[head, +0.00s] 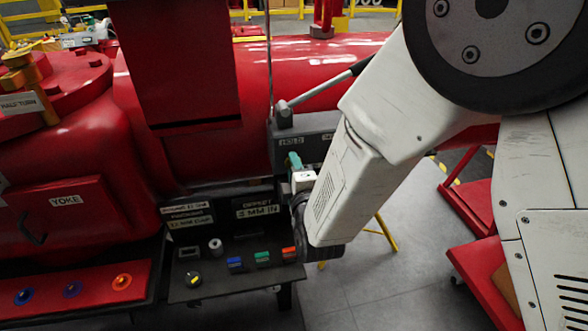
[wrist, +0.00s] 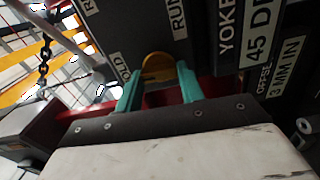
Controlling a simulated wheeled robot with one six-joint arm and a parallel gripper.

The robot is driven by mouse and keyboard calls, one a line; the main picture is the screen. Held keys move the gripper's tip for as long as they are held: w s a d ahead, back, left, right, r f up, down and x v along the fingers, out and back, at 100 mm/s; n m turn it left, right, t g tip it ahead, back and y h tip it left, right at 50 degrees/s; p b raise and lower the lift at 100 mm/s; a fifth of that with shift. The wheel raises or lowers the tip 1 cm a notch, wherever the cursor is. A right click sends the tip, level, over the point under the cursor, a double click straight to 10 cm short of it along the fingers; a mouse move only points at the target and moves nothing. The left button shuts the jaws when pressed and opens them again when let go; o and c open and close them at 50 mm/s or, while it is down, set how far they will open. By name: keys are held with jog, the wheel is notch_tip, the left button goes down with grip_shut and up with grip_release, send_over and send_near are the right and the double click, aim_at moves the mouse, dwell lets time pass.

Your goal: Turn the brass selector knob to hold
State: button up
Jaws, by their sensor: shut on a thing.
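The brass selector knob (wrist: 157,66) sits on a dark grey panel (wrist: 140,28) in the wrist view. It lies between the two teal fingers of my gripper (wrist: 159,73), which are shut on it. A label ending in "OLD" (wrist: 122,66) is just left of the knob, and a "RUN" label (wrist: 179,18) is above and to its right. The fingers partly cover the knob, and I cannot tell which label it points at.
A grey lever (head: 315,92) with a black grip rises from the box top, close to my arm. A control shelf (head: 210,290) with coloured buttons is below. Red valve body (head: 75,150) fills the left. Grey floor at lower right is partly open.

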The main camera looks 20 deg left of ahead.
dwell(0.3)
jog(key=o, duration=1)
jog(key=v, duration=0.8)
jog(key=shift+a, duration=0.1)
